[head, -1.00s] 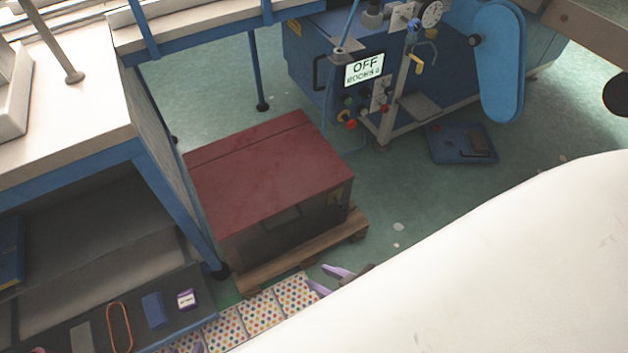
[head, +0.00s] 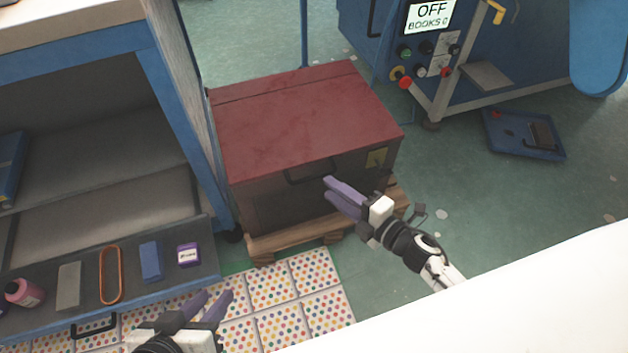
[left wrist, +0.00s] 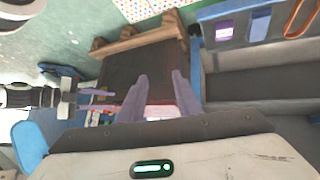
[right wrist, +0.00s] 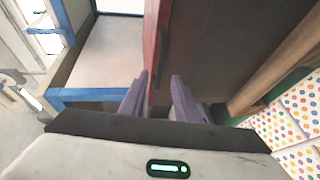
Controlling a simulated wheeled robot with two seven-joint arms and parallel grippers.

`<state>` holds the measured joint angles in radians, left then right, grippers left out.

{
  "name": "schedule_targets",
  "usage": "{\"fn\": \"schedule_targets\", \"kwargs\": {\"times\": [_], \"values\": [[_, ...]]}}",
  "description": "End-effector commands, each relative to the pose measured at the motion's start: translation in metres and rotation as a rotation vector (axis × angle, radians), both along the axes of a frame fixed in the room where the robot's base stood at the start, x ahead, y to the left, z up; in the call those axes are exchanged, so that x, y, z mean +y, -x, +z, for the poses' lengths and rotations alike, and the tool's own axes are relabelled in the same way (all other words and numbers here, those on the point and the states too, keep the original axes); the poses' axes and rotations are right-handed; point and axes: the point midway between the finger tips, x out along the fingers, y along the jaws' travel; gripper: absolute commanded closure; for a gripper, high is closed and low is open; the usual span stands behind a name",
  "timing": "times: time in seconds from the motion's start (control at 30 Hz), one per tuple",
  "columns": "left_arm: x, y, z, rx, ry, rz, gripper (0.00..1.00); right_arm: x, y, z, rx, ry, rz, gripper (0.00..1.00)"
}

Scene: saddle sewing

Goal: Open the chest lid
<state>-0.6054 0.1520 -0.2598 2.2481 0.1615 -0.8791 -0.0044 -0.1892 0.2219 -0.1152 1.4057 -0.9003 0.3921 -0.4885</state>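The chest is dark, and its red lid (head: 300,115) is shut. A dark handle (head: 310,173) sits on its front near the lid's edge. My right gripper (head: 336,190), with purple fingers, is open and empty in front of the chest, close to the handle. The right wrist view shows the red lid edge (right wrist: 152,40) and chest front (right wrist: 225,35) beyond the open fingers (right wrist: 160,85). My left gripper (head: 215,303) is open and empty over the dotted mat, lower left of the chest. In the left wrist view, the chest front (left wrist: 140,68) lies beyond its fingers (left wrist: 160,80).
The chest stands on a wooden pallet (head: 290,241). A blue workbench (head: 183,100) stands close at its left, with a tray (head: 205,262) of small items. A blue machine (head: 385,40) is behind right. Green floor (head: 470,190) is open at the right.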

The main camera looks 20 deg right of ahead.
Motion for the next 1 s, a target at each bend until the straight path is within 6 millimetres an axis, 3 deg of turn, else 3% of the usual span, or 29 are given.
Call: {"fn": "schedule_targets", "kwargs": {"times": [0.2,0.4,0.8,1.0], "values": [[-0.006,-0.002,-0.009,0.025,-0.005,-0.035,0.69,0.018,-0.039,-0.009,-0.003,-0.003,-0.001,0.71],[-0.010,-0.001,-0.012,0.045,-0.011,-0.062,0.69,0.029,-0.061,-0.013,0.000,-0.004,-0.002,0.71],[-0.011,-0.001,-0.012,0.054,-0.013,-0.071,0.69,0.032,-0.068,-0.013,0.001,-0.004,-0.003,0.71],[-0.011,-0.001,-0.012,0.053,-0.013,-0.071,0.69,0.032,-0.068,-0.013,0.001,-0.004,-0.003,1.00]]}}
